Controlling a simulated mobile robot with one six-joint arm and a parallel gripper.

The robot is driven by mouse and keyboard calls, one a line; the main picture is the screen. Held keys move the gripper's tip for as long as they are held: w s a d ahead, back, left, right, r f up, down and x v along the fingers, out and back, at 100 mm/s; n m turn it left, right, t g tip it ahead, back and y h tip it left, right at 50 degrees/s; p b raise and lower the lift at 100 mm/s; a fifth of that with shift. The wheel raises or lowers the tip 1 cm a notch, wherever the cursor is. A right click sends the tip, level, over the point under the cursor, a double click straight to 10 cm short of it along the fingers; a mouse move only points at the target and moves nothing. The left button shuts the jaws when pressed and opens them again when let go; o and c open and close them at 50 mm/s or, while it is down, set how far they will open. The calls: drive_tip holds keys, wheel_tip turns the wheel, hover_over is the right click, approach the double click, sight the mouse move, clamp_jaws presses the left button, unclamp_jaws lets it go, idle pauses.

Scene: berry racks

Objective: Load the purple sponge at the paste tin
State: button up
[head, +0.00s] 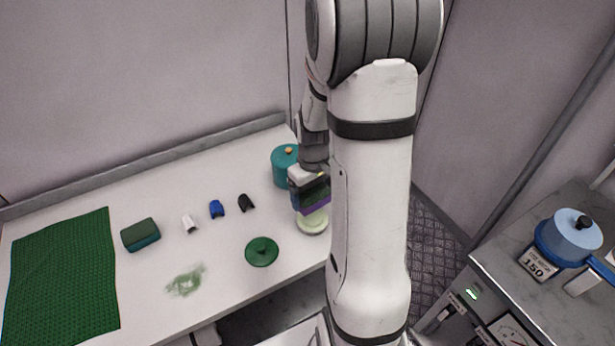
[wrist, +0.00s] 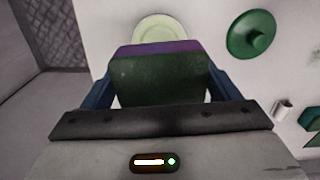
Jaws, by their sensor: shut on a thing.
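My gripper (wrist: 158,86) is shut on the purple sponge (wrist: 160,47), which has a dark green top and a purple lower layer. The sponge also shows in the head view (head: 314,207), beside my arm. The paste tin (head: 313,222) is a round tin with pale green content, directly under the sponge. Its pale rim shows past the sponge in the wrist view (wrist: 158,27). I cannot tell whether the sponge touches the paste. A green lid with a knob (head: 262,251) lies on the table left of the tin.
A teal canister (head: 285,168) stands behind the tin. Black (head: 246,203), blue (head: 217,209) and white (head: 189,224) small pieces, a green sponge (head: 140,235) and a green mat (head: 62,275) lie leftward. A green smear (head: 186,280) marks the table. A blue pot (head: 570,237) stands on the right counter.

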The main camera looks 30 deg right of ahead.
sight(312, 217)
drive_tip(key=shift+w+f, duration=0.1)
drive_tip(key=shift+f+b, duration=2.15)
drive_tip(key=shift+f, duration=0.7)
drive_tip(key=shift+s+f+b, duration=0.2)
drive_tip(key=shift+f+b, duration=0.3)
drive_tip(key=shift+f, duration=0.05)
drive_tip(key=shift+r, duration=0.15)
drive_tip(key=shift+w+r+p, duration=0.1)
drive_tip(key=shift+r+p, duration=2.45)
drive_tip(key=shift+r, duration=0.9)
